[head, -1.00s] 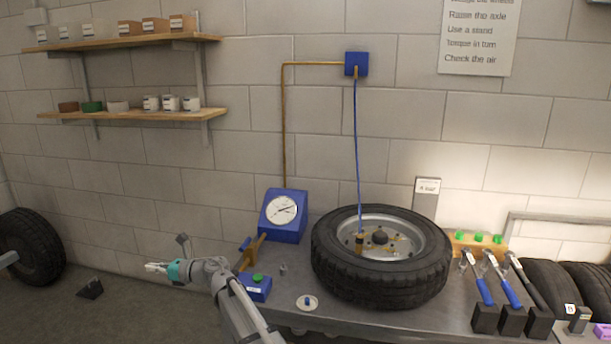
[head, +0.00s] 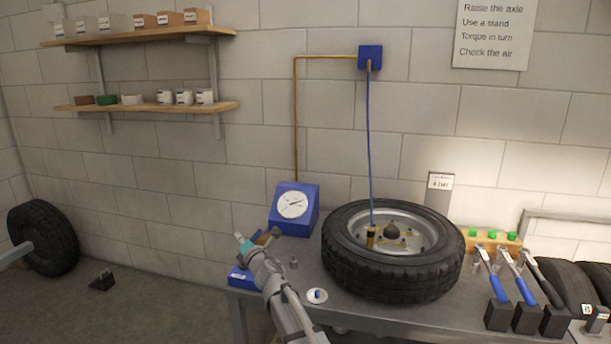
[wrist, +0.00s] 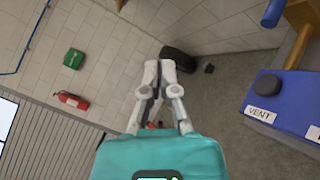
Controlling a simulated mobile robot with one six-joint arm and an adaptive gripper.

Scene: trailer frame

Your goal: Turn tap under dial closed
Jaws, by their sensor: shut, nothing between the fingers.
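The dial (head: 292,205) is a white round gauge on a blue box at the back left of the bench. The tap below it is brass; my gripper and arm partly hide it in the head view, where a brass part (head: 268,237) shows. In the wrist view its brass part (wrist: 298,45) and blue handle end (wrist: 273,12) are at the upper right. My gripper (head: 238,236) is at the bench's left end, left of the tap. In the wrist view its fingers (wrist: 159,64) are together and empty, apart from the handle.
A blue box labelled VENT (wrist: 285,100) is right of my gripper in the wrist view, close by. A tyre (head: 340,255) lies on the bench to the right. A small round dish (head: 316,296) sits at the front.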

